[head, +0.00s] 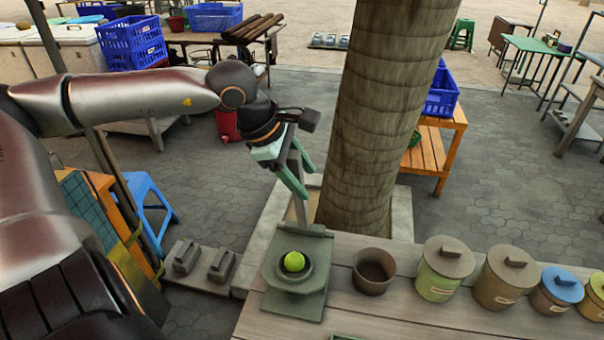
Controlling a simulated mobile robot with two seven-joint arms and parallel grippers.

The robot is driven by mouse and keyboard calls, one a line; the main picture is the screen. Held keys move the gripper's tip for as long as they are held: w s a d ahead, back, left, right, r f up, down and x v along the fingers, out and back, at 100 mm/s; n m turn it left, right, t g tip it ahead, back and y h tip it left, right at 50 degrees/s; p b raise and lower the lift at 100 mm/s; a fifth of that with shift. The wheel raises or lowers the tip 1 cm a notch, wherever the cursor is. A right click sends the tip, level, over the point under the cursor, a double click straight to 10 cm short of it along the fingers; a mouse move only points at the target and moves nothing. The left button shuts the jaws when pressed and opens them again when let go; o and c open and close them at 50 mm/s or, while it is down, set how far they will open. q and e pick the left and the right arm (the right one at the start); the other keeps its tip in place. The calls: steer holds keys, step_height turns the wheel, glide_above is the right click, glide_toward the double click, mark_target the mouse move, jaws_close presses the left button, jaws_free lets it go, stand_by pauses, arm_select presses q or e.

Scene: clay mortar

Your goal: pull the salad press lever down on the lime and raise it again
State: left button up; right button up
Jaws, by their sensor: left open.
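The green salad press (297,275) stands on the wooden counter at bottom centre. A bright green lime (294,262) sits in its round cup. The press lever (299,211) is a thin grey bar that stands raised at the back of the press. My left gripper (303,180), with pale green fingers, comes in from the upper left and points down at the upper part of the lever. Its fingers are open, and the lever shows close to and partly behind them. I cannot tell whether they touch it. My right gripper is not in view.
A brown clay pot (374,271) stands right of the press, then several lidded canisters (442,268) in a row. A thick tree trunk (375,120) rises just behind the counter (390,318). A blue stool (150,205) is at left.

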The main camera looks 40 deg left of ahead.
arm_select(q)
jaws_close()
stand_by(1.3)
